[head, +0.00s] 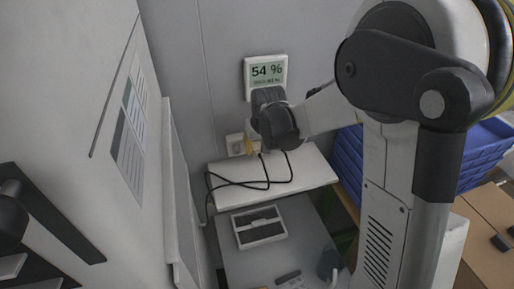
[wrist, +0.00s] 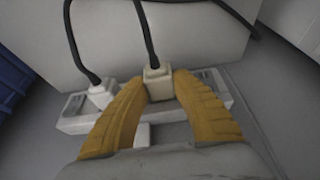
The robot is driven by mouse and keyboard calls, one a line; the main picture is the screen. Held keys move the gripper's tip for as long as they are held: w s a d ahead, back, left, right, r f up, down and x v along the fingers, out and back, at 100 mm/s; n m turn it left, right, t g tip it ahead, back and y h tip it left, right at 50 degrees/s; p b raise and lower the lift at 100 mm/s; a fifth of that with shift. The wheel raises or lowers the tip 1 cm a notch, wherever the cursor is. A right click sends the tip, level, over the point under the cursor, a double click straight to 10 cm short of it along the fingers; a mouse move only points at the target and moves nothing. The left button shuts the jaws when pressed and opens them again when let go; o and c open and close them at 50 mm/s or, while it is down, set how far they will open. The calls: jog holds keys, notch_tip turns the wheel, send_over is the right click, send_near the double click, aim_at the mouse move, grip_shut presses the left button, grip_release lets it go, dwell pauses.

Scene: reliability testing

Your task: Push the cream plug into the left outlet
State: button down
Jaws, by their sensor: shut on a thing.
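The cream plug (wrist: 158,84) is between the two yellow fingers of my gripper (wrist: 159,76) in the wrist view, with a black cable rising from it. My gripper (head: 251,147) is shut on it. The plug is over the white outlet strip (wrist: 170,113) on the wall; I cannot tell whether it touches or how deep it sits. A white plug (wrist: 102,94) with its own black cable sits on the strip to the left in the wrist view. In the head view the strip (head: 235,143) shows left of my gripper, which hides the rest of it and the cream plug.
A white shelf (head: 310,172) lies below the strip, with a black cable (head: 235,184) looped on it. A display reading 54 % (head: 265,70) hangs above. A white panel (head: 172,170) stands at the left. Blue bins (head: 349,160) stand at the right.

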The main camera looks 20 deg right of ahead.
jog(key=shift+w, duration=0.35)
